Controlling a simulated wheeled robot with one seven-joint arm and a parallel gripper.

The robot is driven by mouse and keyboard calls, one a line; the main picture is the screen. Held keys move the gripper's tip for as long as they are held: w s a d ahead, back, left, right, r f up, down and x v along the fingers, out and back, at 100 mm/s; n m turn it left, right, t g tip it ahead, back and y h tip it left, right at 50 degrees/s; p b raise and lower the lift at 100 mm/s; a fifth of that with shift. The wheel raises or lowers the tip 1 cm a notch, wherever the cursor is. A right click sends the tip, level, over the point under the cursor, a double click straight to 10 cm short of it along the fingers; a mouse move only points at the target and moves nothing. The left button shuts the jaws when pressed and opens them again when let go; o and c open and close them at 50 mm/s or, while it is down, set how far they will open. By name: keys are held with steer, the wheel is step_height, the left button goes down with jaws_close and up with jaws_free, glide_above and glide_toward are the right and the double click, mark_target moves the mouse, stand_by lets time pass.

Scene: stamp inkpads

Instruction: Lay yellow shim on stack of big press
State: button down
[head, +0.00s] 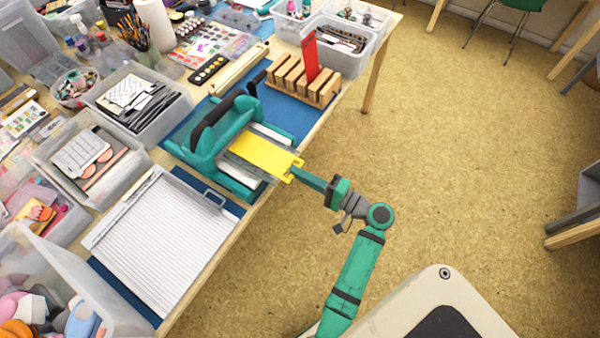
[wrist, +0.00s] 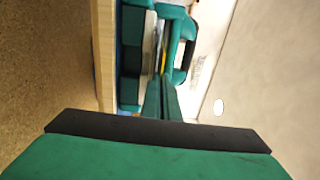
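The yellow shim (head: 265,155) is a flat plate lying level over the bed of the big press, apparently over or on the stack there. I cannot tell whether it touches the stack. The big press (head: 225,175) is teal with a black handle, near the table's front edge. My gripper (head: 294,173) is shut on the shim's near tab, reaching in from the front right. In the wrist view the fingers (wrist: 162,98) are close together, with the shim's thin yellow edge (wrist: 163,60) beyond them. The stack (head: 231,165) is mostly hidden under the shim.
A wooden rack (head: 327,96) with a red plate (head: 310,57) upright in it stands behind the press. A white ribbed board (head: 160,245) lies to the left. Clear bins (head: 165,130) crowd the table's left side. The floor in front of the table is open.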

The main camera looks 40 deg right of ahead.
steer(key=shift+f, duration=0.25)
stand_by(0.3)
steer(key=c, duration=2)
jaws_free()
steer(key=shift+v, duration=2.5)
steer(key=shift+s, duration=0.1)
steer(key=v, duration=1)
steer(key=shift+s+d, duration=0.15)
steer(key=shift+s, duration=0.1)
